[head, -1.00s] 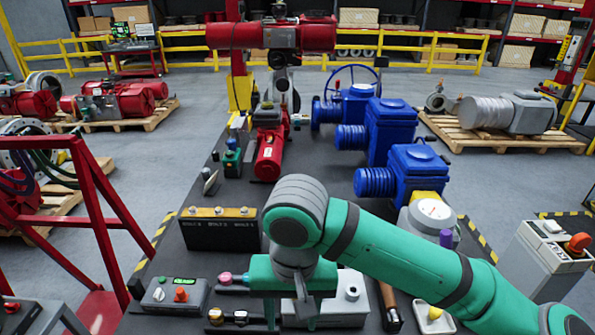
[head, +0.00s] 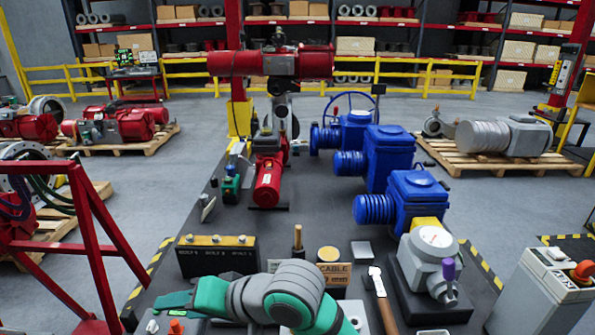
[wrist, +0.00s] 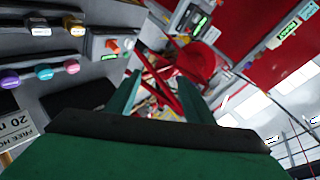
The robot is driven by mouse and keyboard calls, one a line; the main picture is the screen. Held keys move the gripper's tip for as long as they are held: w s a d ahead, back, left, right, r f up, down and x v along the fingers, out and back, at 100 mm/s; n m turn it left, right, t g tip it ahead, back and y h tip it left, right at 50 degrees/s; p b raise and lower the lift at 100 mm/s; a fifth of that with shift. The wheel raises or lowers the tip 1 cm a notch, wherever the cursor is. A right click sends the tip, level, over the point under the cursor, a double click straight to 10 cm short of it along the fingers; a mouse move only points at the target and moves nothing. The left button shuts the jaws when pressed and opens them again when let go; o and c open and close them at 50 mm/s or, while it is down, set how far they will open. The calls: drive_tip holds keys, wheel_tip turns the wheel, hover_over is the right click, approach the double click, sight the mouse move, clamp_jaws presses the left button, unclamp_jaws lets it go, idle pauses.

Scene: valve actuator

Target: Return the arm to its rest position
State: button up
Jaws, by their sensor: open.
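My green and grey arm (head: 285,295) is folded low over the near part of the dark workbench (head: 225,135) in the head view.
Blue valve actuators (head: 395,150) and a gauge unit (head: 432,250) stand along the right. A hammer (head: 380,295) lies near the front. A red frame (head: 95,220) stands to the left. A grey control box (head: 548,275) stands at right.

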drive_tip(key=w+d+f+m+t, duration=0.5)
drive_tip(key=m+t, duration=0.4)
drive_tip(key=t, duration=0.4)
drive_tip(key=s+d+f+m+t+h, duration=0.1)
drive_tip(key=s+d+f+h, duration=0.25)
drive_tip(key=f, duration=0.35)
drive_tip(key=s+d+f+m+h, duration=0.1)
drive_tip(key=s+d+f+h, duration=0.1)
drive_tip(key=s+f+h, duration=0.45)
drive_tip(key=s+d+f+n, duration=0.3)
drive_tip(key=s, duration=0.4)
drive_tip(key=s+d+f+n+g+h, duration=0.1)
drive_tip(key=s+d+f+n, duration=0.1)
drive_tip(key=s, duration=0.6)
drive_tip(key=s+d+f+n+g, duration=0.1)
drive_tip(key=s+d+f+n, duration=0.2)
drive_tip(key=s+d, duration=0.2)
drive_tip(key=s, duration=0.3)
drive_tip(key=shift+s+d+f+n, duration=0.15)
drive_tip(key=shift+d+f+n, duration=0.15)
drive_tip(key=shift+n, duration=0.1)
